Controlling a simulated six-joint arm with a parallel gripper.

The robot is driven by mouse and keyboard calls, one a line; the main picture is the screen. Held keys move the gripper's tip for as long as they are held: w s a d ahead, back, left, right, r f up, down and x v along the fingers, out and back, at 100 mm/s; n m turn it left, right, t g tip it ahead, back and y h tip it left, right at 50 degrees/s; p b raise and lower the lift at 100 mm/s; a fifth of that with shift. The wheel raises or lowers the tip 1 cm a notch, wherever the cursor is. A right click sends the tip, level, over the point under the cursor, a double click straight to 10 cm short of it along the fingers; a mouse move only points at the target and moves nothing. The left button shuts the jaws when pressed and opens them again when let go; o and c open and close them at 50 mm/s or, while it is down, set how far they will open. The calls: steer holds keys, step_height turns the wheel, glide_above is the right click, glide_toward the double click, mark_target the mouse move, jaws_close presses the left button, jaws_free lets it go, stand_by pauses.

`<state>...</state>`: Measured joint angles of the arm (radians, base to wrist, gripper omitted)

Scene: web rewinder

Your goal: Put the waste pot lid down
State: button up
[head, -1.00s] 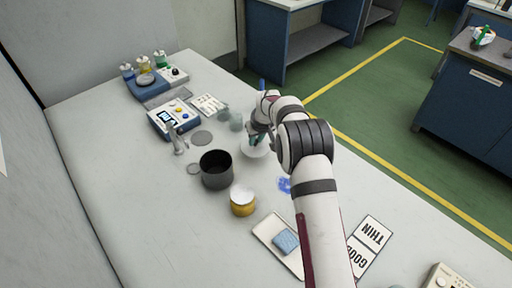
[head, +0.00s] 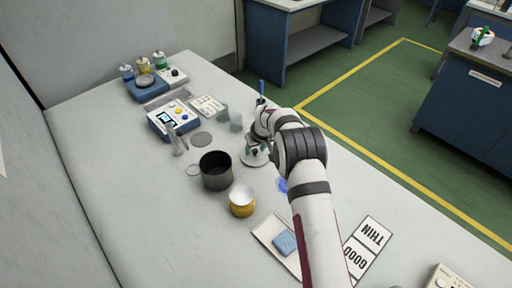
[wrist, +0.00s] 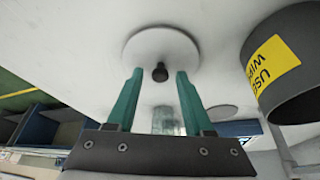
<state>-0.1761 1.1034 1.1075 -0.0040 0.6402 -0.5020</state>
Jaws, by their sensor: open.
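The pot lid, a pale round disc with a black knob, lies flat on the table to the right of the pot in the head view (head: 254,161). It also shows in the wrist view (wrist: 140,48). The waste pot is a dark open pot (head: 215,181) with a side handle. In the wrist view its wall (wrist: 300,92) carries a yellow label. My gripper (wrist: 158,74) is open, its two green fingers apart on either side of the knob, with a gap visible on each side. In the head view my gripper (head: 257,151) is over the lid and partly hidden by my arm.
A yellow jar with a white top (head: 242,203) stands in front of the pot. A tray with a blue pad (head: 285,243) lies nearer. A clear glass (head: 236,122), a grey disc (head: 202,139) and a blue instrument (head: 172,118) are behind. The table's left side is clear.

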steer(key=s+d+r+m, duration=0.1)
steer(key=s+d+r, duration=0.1)
steer(key=s+r, duration=0.45)
steer(key=s+d+r+m, duration=0.15)
steer(key=s+r, duration=0.25)
steer(key=r, duration=0.6)
steer(key=s+d+r+m+g, duration=0.1)
steer(key=s+d+r+m, duration=0.15)
steer(key=s, duration=0.65)
steer(key=s+d+r+m+g, duration=0.1)
steer(key=s+d+r, duration=0.15)
steer(key=s, duration=0.55)
steer(key=s+f+m+g, duration=0.1)
steer(key=s+m, duration=0.3)
steer(key=s, duration=1.5)
steer(key=shift+d+f+g, duration=0.2)
steer(key=shift+d+g, duration=0.1)
steer(key=shift+g, duration=0.3)
